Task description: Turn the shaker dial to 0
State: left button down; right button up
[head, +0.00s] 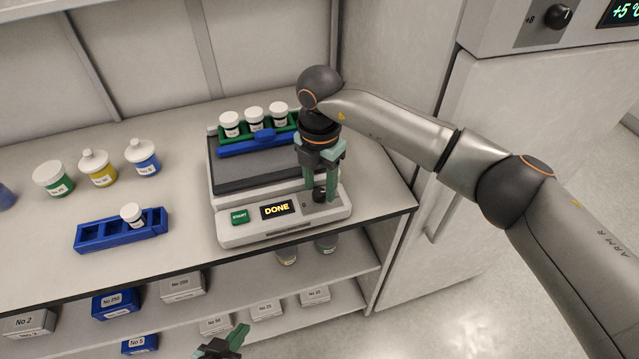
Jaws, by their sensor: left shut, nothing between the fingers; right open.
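The shaker (233,233) stands on the bench, with a green START button (239,217) and a display (277,209) reading DONE on its front panel. The black shaker dial (319,196) is at the right of the panel, partly hidden by my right gripper's fingers. My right gripper (320,194) points down over the dial, open, with its fingers around or just beside it; contact cannot be told. The dial's pointer is hidden. My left gripper (240,338) is shut and empty, low at the bottom edge of the head view, in front of the shelves.
A green rack (292,122) with several white-capped jars sits on the shaker behind a blue bar (240,149). A blue rack (95,236) holding one jar (131,214) and several loose jars stand to the left. Boxes fill the lower shelves. A grey cabinet (480,130) stands right.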

jog(key=shift+f, duration=0.55)
grip_shut()
